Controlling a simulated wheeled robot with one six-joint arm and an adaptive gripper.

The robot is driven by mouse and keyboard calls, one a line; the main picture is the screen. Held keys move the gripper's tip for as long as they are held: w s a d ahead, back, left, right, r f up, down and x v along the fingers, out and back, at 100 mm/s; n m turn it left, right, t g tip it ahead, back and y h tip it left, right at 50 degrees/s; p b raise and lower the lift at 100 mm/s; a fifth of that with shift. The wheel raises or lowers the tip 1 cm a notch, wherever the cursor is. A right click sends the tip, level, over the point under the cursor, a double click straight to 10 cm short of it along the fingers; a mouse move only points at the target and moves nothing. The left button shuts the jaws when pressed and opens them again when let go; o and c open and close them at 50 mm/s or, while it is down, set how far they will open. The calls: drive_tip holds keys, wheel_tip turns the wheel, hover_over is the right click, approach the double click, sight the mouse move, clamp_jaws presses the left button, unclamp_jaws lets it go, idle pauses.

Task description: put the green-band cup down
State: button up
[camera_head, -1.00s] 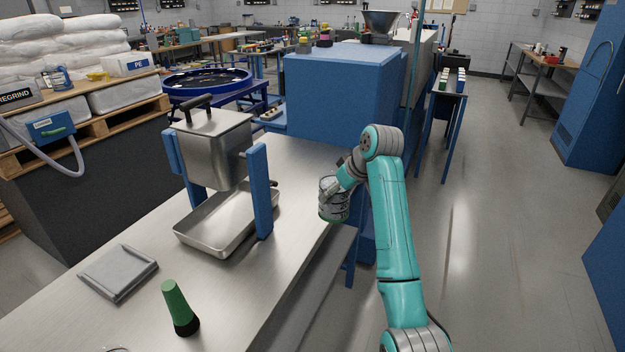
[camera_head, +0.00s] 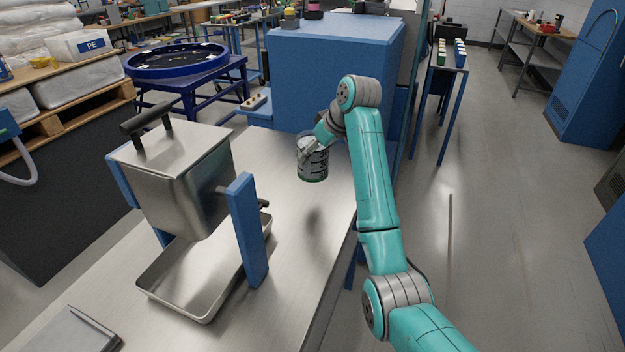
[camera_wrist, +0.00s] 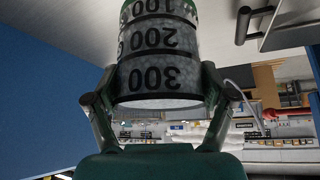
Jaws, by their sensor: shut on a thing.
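The green-band cup (camera_head: 313,163) is a clear measuring cup with dark graduation marks, a green band at its base and pale pellets inside. My gripper (camera_head: 308,154) is shut on it and holds it upright in the air above the metal bench (camera_head: 305,228). A soft shadow lies on the bench below it, apart from the cup. In the wrist view the cup (camera_wrist: 158,50) fills the upper middle, with the marks 100, 200 and 300 upside down. The fingers of my gripper (camera_wrist: 160,98) press on both its sides.
A steel hopper (camera_head: 180,175) on blue posts stands left of the cup, over a metal tray (camera_head: 205,312). A blue machine cabinet (camera_head: 330,75) stands behind the bench. The bench top around the cup's shadow is clear. The bench's right edge lies near my arm.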

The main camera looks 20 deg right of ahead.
sight(315, 176)
wheel_tip(315, 176, down, 8)
drive_tip(key=shift+f, duration=0.1)
idle(0.4)
drive_tip(key=shift+f, duration=0.1)
drive_tip(key=o, duration=1.5)
drive_tip(key=v, duration=1.2)
